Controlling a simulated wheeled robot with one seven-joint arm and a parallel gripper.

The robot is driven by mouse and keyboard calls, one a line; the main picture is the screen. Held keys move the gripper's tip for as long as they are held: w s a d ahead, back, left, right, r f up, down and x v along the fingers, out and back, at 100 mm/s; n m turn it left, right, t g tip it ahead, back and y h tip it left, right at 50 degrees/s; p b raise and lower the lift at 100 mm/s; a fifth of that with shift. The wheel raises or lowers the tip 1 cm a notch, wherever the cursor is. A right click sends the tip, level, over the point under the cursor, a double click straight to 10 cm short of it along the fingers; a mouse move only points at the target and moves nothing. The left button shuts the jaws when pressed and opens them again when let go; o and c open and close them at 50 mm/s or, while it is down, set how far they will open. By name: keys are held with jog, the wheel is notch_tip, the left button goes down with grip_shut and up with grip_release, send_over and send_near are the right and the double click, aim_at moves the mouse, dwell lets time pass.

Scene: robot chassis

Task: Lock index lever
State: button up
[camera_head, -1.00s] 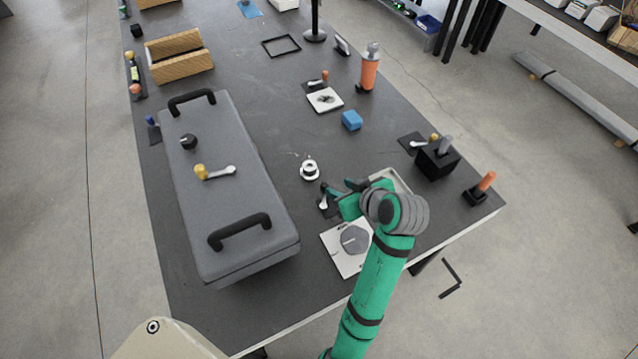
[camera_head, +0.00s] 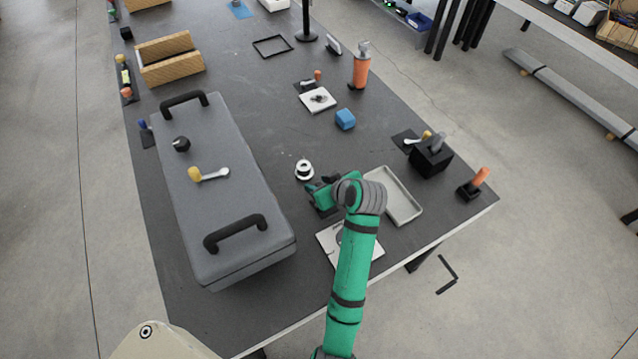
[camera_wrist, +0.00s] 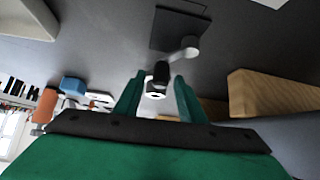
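A small lever with a silver arm (camera_wrist: 188,46) and a black knob (camera_wrist: 161,70) stands on a dark square plate (camera_wrist: 178,28) in the wrist view; I take it to be the index lever. My gripper (camera_wrist: 158,92) is open, with one green finger on each side near the knob. I cannot tell whether either finger touches it.
A white ring-shaped part (camera_head: 304,170) stands just beyond my gripper. A grey case (camera_head: 225,215) with two black handles lies left. A pale tray (camera_head: 402,198) and a white plate (camera_head: 329,240) are close by. A blue block (camera_head: 345,119) and an orange cylinder (camera_head: 360,70) stand farther back.

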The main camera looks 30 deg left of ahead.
grip_shut()
jog(key=shift+s+a+n+g+y, duration=0.15)
jog(key=shift+a+n+g+y, duration=0.1)
jog(key=shift+n+g, duration=0.35)
jog(key=shift+s+a+n+g+y, duration=0.2)
jog(key=shift+n+g, duration=0.2)
jog(key=shift+n, duration=0.3)
grip_release()
jog(key=v, duration=1)
jog(key=shift+d+r, duration=0.15)
jog(key=shift+r, duration=0.15)
